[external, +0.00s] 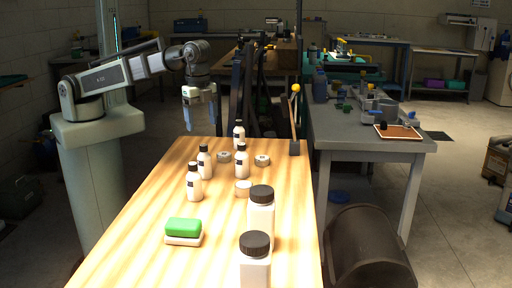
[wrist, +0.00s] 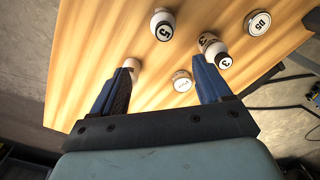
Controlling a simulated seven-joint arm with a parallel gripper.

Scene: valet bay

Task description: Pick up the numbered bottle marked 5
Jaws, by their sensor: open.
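The bottle marked 5 (wrist: 162,16) shows near the top of the wrist view, a white bottle with a dark cap bearing a white numbered disc. It stands on the wooden table, beyond my fingertips and apart from them. In the external view my gripper (external: 200,110) hangs above the table's far left edge, pointing down. Several small white bottles with dark caps stand there, among them a front one (external: 194,188) and a far one (external: 239,142). Their numbers are unreadable in that view.
Another bottle marked 3 (wrist: 221,62) stands near the right finger; one is partly hidden by the left finger. Round discs (wrist: 258,23) lie between bottles. Two large bottles (external: 260,218) and a green-topped block (external: 184,226) are at the front. A dark post (external: 294,147) edges the table's back right.

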